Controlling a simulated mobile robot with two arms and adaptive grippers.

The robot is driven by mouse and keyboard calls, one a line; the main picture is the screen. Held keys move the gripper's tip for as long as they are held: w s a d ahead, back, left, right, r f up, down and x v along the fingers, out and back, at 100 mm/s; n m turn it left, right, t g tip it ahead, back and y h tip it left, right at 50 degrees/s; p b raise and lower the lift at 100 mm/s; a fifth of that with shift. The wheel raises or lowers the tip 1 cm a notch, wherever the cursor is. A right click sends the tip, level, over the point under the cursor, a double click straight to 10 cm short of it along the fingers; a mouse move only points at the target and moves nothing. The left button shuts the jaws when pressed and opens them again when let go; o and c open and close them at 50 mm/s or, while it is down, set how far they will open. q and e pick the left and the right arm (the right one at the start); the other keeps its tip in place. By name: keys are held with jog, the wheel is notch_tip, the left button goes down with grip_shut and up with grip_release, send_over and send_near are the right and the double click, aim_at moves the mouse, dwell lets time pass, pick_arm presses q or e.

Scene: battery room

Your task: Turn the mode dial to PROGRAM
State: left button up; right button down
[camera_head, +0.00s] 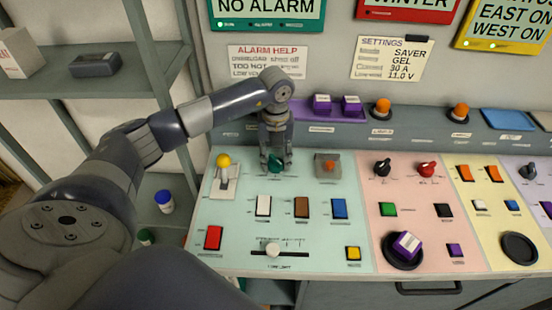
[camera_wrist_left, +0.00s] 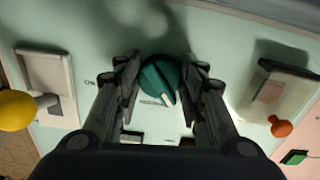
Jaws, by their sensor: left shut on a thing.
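A round teal dial (camera_head: 275,167) with a white pointer mark sits on the mint-green panel (camera_head: 215,262). My left gripper (camera_head: 275,155) reaches down over it, shut on the dial. In the left wrist view the dial (camera_wrist_left: 158,82) lies between the two fingers, and its white mark points down and slightly right. A label that seems to read "ON" is left of it; the other lettering around it is hidden or too small to read. My right gripper is not in view.
A yellow-knobbed lever (camera_head: 222,161) stands left of the dial, and an orange-knobbed switch (camera_head: 329,166) stands right. Coloured rocker switches and a slider (camera_head: 272,249) lie nearer. A pink panel has black and red knobs (camera_head: 427,168). Shelves (camera_head: 120,80) stand at left.

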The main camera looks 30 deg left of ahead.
aim_at(276, 158)
pick_arm(q)
jog(key=shift+n, duration=0.7)
jog(key=o, duration=1.1)
notch_tip(276, 158, up, 12)
jog(key=shift+r, duration=0.1)
